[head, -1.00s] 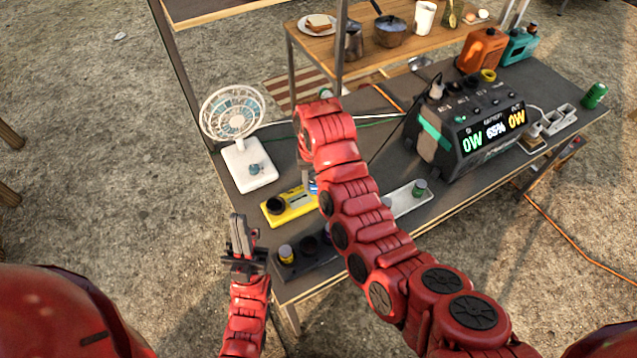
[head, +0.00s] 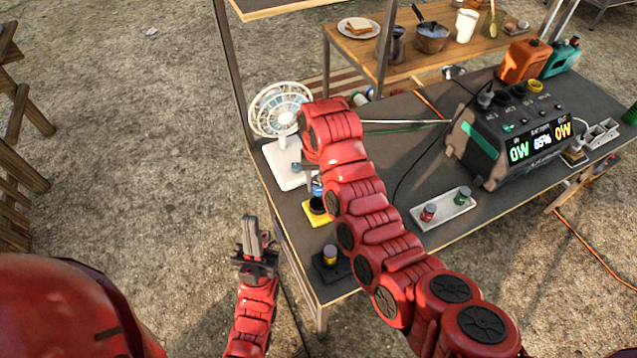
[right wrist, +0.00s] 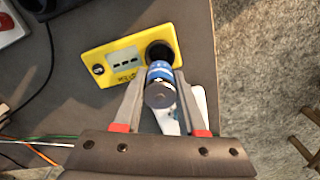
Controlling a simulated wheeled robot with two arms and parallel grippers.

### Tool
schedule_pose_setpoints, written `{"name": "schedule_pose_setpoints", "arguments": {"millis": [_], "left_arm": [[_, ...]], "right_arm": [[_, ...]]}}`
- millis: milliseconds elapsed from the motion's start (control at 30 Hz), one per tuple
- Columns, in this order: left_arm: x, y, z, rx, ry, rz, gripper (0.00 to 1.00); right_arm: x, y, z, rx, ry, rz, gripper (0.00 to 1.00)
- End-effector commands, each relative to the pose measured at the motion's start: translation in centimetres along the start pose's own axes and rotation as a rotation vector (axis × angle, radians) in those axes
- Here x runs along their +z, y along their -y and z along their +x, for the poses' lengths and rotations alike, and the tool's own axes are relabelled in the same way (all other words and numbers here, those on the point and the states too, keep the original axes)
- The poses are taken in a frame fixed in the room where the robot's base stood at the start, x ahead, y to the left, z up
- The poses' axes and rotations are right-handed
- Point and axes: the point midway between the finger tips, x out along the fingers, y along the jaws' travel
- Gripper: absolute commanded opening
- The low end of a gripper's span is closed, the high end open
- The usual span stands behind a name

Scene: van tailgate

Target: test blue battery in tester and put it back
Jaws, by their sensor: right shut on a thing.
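The blue battery (right wrist: 160,88) is between the fingers of my right gripper (right wrist: 160,112), which is shut on it. In the head view the blue battery (head: 318,187) shows just above the black round socket (head: 317,205) of the yellow tester (head: 322,219). In the right wrist view the battery overlaps the near edge of the socket (right wrist: 160,52); I cannot tell whether it touches. The tester's small screen (right wrist: 125,61) shows dark bars. My right arm hides most of the tester in the head view. My left gripper (head: 252,236) is off the table's front left; its opening is unclear.
A white fan (head: 281,115) stands behind the tester. A power station (head: 500,150) stands at right.

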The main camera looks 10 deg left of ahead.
Motion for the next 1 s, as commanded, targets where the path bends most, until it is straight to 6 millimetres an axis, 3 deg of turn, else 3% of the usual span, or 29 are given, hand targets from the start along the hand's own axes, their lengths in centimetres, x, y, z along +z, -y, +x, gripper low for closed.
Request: {"name": "schedule_pose_setpoints", "arguments": {"millis": [333,800,1000], "left_arm": [[0.0,0.0,-0.2,0.000,0.000,0.000,0.00],[0.3,-0.1,-1.8,0.000,0.000,0.000,0.00],[0.3,-0.1,-1.8,0.000,0.000,0.000,0.00]], "right_arm": [[0.0,0.0,0.3,0.000,0.000,0.000,0.00],[0.1,0.2,4.2,0.001,0.003,-0.002,0.00],[0.0,0.2,4.4,0.000,0.000,-0.001,0.00]]}}
